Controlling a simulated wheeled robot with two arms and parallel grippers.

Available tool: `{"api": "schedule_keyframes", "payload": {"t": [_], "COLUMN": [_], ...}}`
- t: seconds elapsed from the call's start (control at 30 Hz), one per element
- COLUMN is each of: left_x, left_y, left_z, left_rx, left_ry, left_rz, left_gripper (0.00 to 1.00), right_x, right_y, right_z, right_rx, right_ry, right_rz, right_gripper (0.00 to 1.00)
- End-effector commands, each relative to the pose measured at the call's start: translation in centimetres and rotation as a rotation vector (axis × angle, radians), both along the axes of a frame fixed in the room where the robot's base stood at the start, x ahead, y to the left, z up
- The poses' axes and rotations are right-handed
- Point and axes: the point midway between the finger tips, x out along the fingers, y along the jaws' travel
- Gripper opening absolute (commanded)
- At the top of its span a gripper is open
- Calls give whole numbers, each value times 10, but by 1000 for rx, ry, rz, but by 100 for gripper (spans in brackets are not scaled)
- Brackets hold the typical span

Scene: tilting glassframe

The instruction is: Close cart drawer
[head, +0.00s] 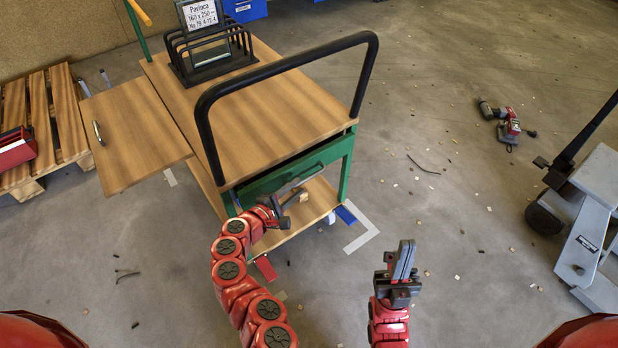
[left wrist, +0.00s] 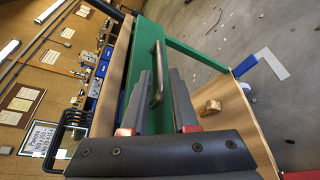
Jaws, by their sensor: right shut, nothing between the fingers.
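The cart (head: 285,110) has a wooden top, a green frame and a black bar handle. Its green drawer front (head: 305,163) shows below the top's front edge, with a dark gap behind it. In the left wrist view the drawer front (left wrist: 187,115) carries a dark metal handle (left wrist: 157,75). My left gripper (head: 293,197) is at the drawer front. Its fingers (left wrist: 155,92) are apart, with the handle between or just beyond the tips; contact cannot be told. My right gripper (head: 404,258) is shut and empty above the floor, right of the cart.
A wooden panel with a metal handle (head: 130,135) sticks out at the cart's left. A black rack (head: 208,55) stands on the top. A grey pallet truck (head: 590,235) is at right, a red drill (head: 510,127) behind.

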Motion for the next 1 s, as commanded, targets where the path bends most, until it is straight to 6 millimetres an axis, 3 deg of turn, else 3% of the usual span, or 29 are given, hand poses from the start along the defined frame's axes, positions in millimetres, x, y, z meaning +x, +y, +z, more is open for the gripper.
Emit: {"api": "schedule_keyframes", "payload": {"t": [0.4, 0.9, 1.0], "left_x": [47, 55, 55], "left_y": [-33, -39, -39], "left_z": [-13, -15, -15], "left_rx": [3, 2, 2], "left_ry": [-2, 1, 1], "left_rz": [-2, 1, 1], "left_gripper": [27, 27, 9], "right_x": [0, 0, 0], "right_y": [0, 0, 0], "right_z": [-9, -10, -10], "right_rx": [0, 0, 0], "right_ry": [0, 0, 0], "right_rz": [0, 0, 0], "right_gripper": [0, 0, 0]}}
